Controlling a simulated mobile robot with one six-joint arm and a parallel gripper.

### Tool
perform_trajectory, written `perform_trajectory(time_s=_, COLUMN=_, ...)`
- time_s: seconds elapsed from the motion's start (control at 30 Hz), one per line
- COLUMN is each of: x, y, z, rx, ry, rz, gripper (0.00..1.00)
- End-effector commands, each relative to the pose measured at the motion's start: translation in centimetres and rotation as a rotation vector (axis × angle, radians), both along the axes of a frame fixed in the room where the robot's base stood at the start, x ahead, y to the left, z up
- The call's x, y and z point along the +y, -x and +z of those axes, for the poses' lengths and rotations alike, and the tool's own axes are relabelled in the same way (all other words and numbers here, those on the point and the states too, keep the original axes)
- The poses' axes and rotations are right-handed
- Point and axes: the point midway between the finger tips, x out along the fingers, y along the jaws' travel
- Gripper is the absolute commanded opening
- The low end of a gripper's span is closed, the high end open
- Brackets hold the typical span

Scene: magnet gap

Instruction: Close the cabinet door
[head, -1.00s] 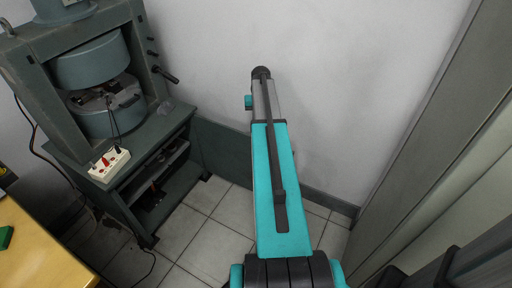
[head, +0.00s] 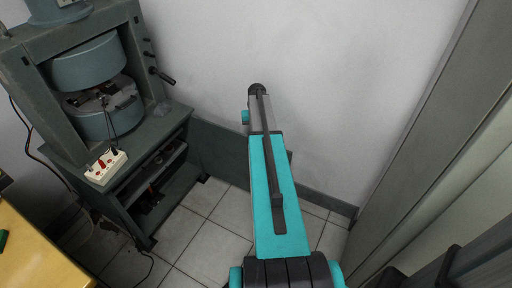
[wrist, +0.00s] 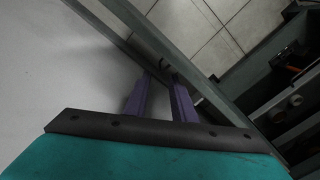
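A tall grey-green panel (head: 425,120) stands at the right edge of the head view, with a paler surface (head: 470,200) beside it. It may be part of the cabinet, but I cannot tell whether it is the door. In the wrist view, my gripper (wrist: 161,78) shows two purple fingers with a gap between them and nothing held. It points down past the wall toward the tiled floor. In the head view my gripper is hidden beyond my teal arm. No door handle is clearly visible.
A grey-green magnet stand (head: 95,85) rests on a bench with open shelves (head: 160,165) at the left. A white socket box (head: 105,165) sits on the bench. A wooden table (head: 35,255) is at the lower left. Tiled floor (head: 200,225) lies between bench and arm.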

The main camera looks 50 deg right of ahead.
Motion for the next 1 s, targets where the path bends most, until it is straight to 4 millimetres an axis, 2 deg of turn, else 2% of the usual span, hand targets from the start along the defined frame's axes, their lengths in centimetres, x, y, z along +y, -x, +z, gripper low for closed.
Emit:
perform_trajectory(time_s=0.2, x=0.1, y=-0.1, z=-3.3, rx=0.001, ry=-0.001, rz=0.001, gripper=0.23)
perform_trajectory(time_s=0.4, x=0.1, y=-0.1, z=-5.5, rx=0.001, ry=-0.001, rz=0.001, gripper=0.23)
perform_trajectory(time_s=0.6, x=0.1, y=-0.1, z=-6.4, rx=0.000, ry=0.000, rz=0.001, gripper=0.23)
perform_trajectory(time_s=0.87, x=0.2, y=-0.1, z=-6.4, rx=0.000, ry=0.000, rz=0.002, gripper=0.23)
perform_trajectory(time_s=0.9, x=0.2, y=-0.1, z=-6.4, rx=0.000, ry=0.000, rz=0.002, gripper=0.22)
perform_trajectory(time_s=1.0, x=0.2, y=-0.1, z=-6.4, rx=0.000, ry=0.000, rz=0.002, gripper=0.05)
